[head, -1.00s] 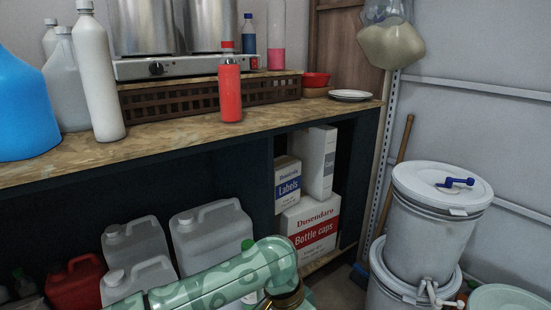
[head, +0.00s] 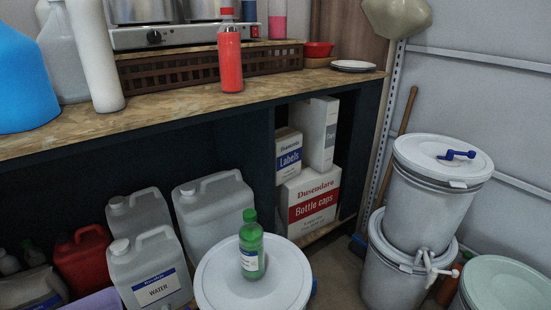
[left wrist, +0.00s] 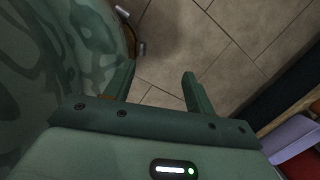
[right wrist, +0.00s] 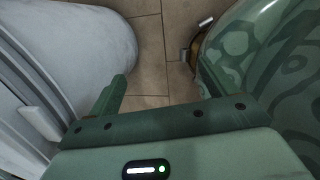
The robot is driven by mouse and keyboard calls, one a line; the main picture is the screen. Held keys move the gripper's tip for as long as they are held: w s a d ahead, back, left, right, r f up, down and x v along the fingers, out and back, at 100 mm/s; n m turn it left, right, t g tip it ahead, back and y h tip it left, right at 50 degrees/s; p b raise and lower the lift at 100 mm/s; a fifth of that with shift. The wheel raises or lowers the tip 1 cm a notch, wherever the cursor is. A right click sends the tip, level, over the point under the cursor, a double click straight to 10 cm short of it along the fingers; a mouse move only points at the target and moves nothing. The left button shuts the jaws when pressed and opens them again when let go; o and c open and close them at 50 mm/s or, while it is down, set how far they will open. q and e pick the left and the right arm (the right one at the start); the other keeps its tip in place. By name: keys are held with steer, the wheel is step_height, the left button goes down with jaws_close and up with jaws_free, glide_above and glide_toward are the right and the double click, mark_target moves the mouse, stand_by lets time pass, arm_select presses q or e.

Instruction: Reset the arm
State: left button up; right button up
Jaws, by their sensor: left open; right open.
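My left gripper (left wrist: 155,84) shows in the left wrist view, open, with bare tiled floor between its fingers. My green patterned body is close on its left side. My right gripper (right wrist: 158,84) shows in the right wrist view, open and empty over the floor, with my patterned body close on its right. Neither gripper nor arm is in the head view. A green bottle (head: 251,252) stands upright on the white lid of a drum (head: 285,285) at the bottom centre of the head view.
A wooden counter (head: 170,115) carries a red bottle (head: 230,62) and a hotplate (head: 160,37). Jerrycans (head: 212,215) and boxes (head: 310,200) stand below. Stacked white drums (head: 435,200) stand at right. A pale drum wall (right wrist: 75,50) is close left of my right gripper.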

arm_select(q)
steer(key=s+d+r+n+h+p, duration=0.1)
steer(key=s+r+n+p, duration=0.2)
steer(key=s+r+p, duration=0.8)
steer(key=shift+s+d+r+h+p, duration=0.25)
steer(key=shift+s+p, duration=1.25)
steer(key=shift+p, duration=5.25)
arm_select(e)
steer(key=s+a+r+m+y, duration=0.2)
steer(key=s+r+m, duration=0.2)
steer(key=s+r, duration=0.7)
steer(key=shift+s+a, duration=0.35)
steer(key=shift+s, duration=0.7)
arm_select(q)
steer(key=shift+a+r, duration=0.1)
arm_select(e)
steer(key=shift+r, duration=0.1)
